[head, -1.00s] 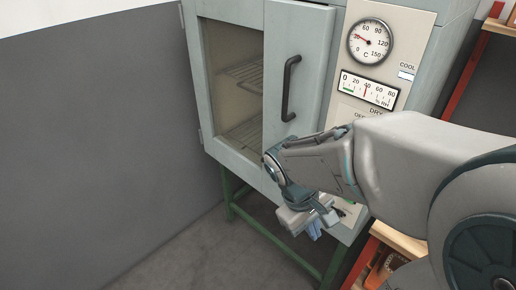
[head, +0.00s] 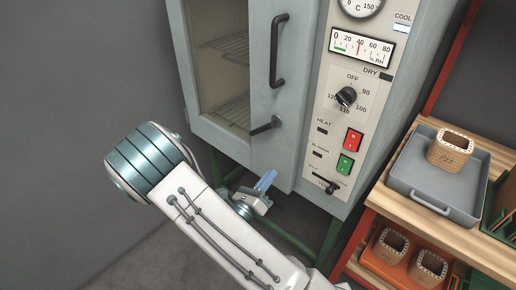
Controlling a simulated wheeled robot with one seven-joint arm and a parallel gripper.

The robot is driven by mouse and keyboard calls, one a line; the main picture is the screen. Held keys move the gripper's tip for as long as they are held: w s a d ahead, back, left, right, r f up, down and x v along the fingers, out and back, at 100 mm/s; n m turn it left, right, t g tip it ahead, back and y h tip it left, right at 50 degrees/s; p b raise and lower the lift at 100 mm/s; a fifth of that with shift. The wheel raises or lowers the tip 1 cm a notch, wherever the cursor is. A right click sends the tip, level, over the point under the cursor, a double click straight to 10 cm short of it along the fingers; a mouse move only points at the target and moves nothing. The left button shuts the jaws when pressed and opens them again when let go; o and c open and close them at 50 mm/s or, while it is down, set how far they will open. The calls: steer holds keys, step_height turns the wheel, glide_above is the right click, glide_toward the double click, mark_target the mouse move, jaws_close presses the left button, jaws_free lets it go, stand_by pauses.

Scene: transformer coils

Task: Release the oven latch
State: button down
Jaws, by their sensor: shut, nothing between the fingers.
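The oven (head: 259,152) is a pale green-grey cabinet with a windowed door that looks closed. A dark lever latch (head: 265,126) sits low on the door, below the black door handle (head: 274,55). The lever lies nearly level, its free end to the left and slightly down. My gripper (head: 267,180), with pale blue fingers, is shut and empty. In the picture it is below the latch, near the oven's lower edge, and apart from the latch. My arm comes up from the bottom and hides part of the green stand.
The control panel (head: 323,105) with gauges, a black dial (head: 346,97) and red and green switches is right of the door. A wooden shelf at right holds a grey tray (head: 425,190) with a coil (head: 455,150). An orange bin (head: 393,277) with coils is below.

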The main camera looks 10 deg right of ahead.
steer(key=w+a+f+n+t+y, duration=0.2)
steer(key=a+f+n+t+y, duration=0.1)
steer(key=a+n+t, duration=0.15)
glide_toward(267, 133)
steer(key=shift+n+g, duration=0.25)
steer(key=d, duration=0.1)
steer(key=w+d, duration=0.2)
steer(key=d, duration=0.1)
steer(key=shift+w+a+r+p, duration=0.15)
steer(key=shift+w+a+r, duration=0.2)
steer(key=shift+r, duration=0.15)
steer(key=shift+w+a+r+p, duration=0.15)
steer(key=shift+w+a+r, duration=0.1)
steer(key=shift+a+r, duration=0.2)
steer(key=shift+w+a+r, duration=0.3)
steer(key=shift+a+r, duration=0.05)
steer(key=shift+r, duration=0.15)
steer(key=shift+w+a+m, duration=0.1)
steer(key=shift+w+m, duration=0.05)
steer(key=shift+m, duration=0.25)
